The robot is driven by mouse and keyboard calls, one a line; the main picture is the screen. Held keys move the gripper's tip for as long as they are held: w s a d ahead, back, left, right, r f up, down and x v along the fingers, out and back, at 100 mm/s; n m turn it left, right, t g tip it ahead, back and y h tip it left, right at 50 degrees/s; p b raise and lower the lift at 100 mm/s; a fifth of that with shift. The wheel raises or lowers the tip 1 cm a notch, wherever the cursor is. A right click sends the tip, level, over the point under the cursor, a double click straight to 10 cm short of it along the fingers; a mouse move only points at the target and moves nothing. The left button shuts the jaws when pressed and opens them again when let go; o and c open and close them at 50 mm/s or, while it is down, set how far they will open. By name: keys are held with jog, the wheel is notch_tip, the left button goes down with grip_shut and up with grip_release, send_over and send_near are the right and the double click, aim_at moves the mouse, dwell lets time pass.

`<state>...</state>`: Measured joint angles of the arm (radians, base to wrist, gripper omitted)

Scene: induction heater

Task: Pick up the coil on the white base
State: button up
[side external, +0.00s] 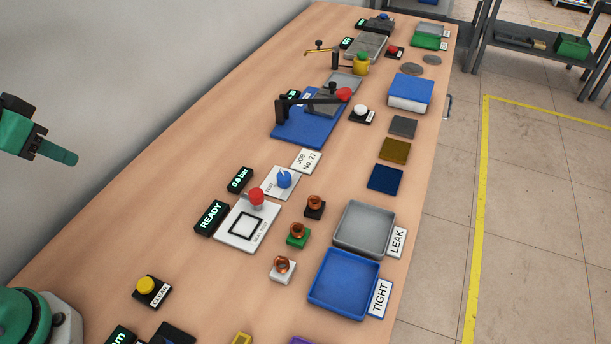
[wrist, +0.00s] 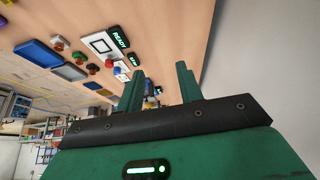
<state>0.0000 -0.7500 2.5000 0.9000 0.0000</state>
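The copper-coloured coil on the white base (side external: 282,268) stands upright on the wooden table, nearest the camera in a row of three coils. In the wrist view that coil (wrist: 57,43) is small, at the upper left. The coil on the green base (side external: 298,235) and the coil on the dark base (side external: 315,206) stand behind it. My gripper (side external: 68,157) is at the left edge of the side view, high and well away from the coils. In the wrist view my gripper (wrist: 160,75) has its two green fingers apart with nothing between them.
A blue tray labelled TIGHT (side external: 345,284) and a grey tray labelled LEAK (side external: 365,228) lie right of the coils. A white test plate with a red knob (side external: 246,222) is on their left. A yellow button (side external: 148,285) sits nearer.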

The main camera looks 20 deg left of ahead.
jog(key=shift+o, duration=0.2)
jog(key=o, duration=0.5)
jog(key=shift+o, duration=0.2)
jog(key=shift+w, duration=0.1)
jog(key=n+g, duration=0.3)
jog(key=g, duration=0.3)
send_over(282, 262)
jog(key=f, duration=1.6)
jog(key=shift+w+a+f, duration=0.1)
jog(key=shift+w+a, duration=0.15)
jog(key=shift+a, duration=0.05)
jog(key=shift+s+d+f, duration=0.1)
jog(key=shift+d+f, duration=0.15)
jog(key=shift+d, duration=0.05)
jog(key=shift+s+f, duration=0.15)
jog(key=shift+f, duration=3.75)
